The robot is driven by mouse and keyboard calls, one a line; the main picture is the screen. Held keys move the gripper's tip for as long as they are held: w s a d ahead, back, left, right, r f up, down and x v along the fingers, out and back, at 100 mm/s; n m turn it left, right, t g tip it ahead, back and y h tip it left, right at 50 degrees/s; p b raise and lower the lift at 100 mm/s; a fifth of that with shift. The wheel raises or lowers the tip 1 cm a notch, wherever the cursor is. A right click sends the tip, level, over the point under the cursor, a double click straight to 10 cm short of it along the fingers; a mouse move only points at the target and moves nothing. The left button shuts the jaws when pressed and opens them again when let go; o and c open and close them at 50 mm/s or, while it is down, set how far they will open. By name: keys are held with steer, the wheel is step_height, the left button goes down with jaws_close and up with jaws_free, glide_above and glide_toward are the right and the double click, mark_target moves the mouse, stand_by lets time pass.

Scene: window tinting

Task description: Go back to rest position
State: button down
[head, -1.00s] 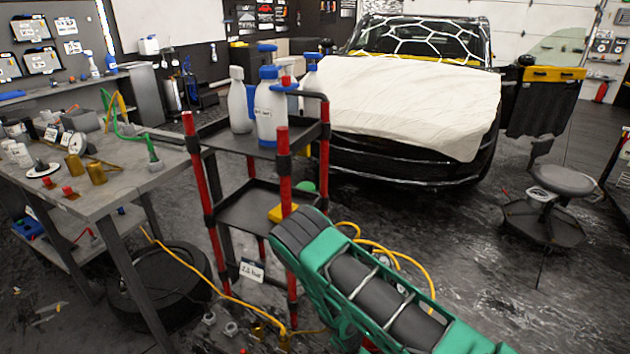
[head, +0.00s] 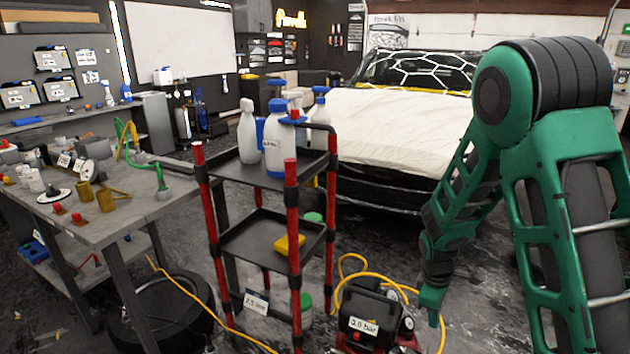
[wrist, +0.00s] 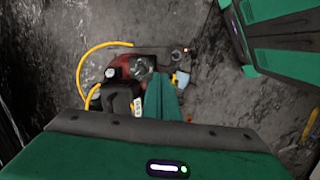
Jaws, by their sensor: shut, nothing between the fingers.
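My green and black arm is folded at the right of the head view, its forearm hanging down. My gripper (head: 433,303) points at the floor at the lower end of that forearm, just right of the red and black compressor (head: 368,318). In the wrist view my gripper (wrist: 161,98) shows as green fingers closed together with nothing between them. The compressor (wrist: 127,88) lies below and beside them there, partly hidden by the fingers and the wrist housing.
A red-post cart (head: 293,240) with spray bottles (head: 277,140) stands left of the compressor. A grey workbench (head: 125,215) is at the left. A car with a white cover (head: 400,125) stands behind. A yellow hose (head: 443,335) runs on the floor close to my gripper.

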steer(key=s+d+r+m, duration=0.4)
steer(key=s+d+r, duration=0.1)
steer(key=r, duration=0.3)
steer(key=s+d+r+m, duration=0.1)
steer(key=s+r+m, duration=0.3)
steer(key=s, duration=0.4)
steer(key=s+d+r+m+y, duration=0.1)
steer(key=s+r+m, duration=0.3)
steer(key=s, duration=0.4)
steer(key=s+d+r+m+y, duration=0.1)
steer(key=s+d+r+m, duration=0.1)
steer(key=s+r+m, duration=0.2)
steer(key=s+r, duration=0.2)
steer(key=s, duration=0.1)
steer(key=shift+s+d+m+g, duration=0.3)
steer(key=shift+s, duration=0.1)
steer(key=c, duration=1.7)
jaws_free()
steer(key=shift+s+r, duration=0.1)
steer(key=shift+s, duration=0.25)
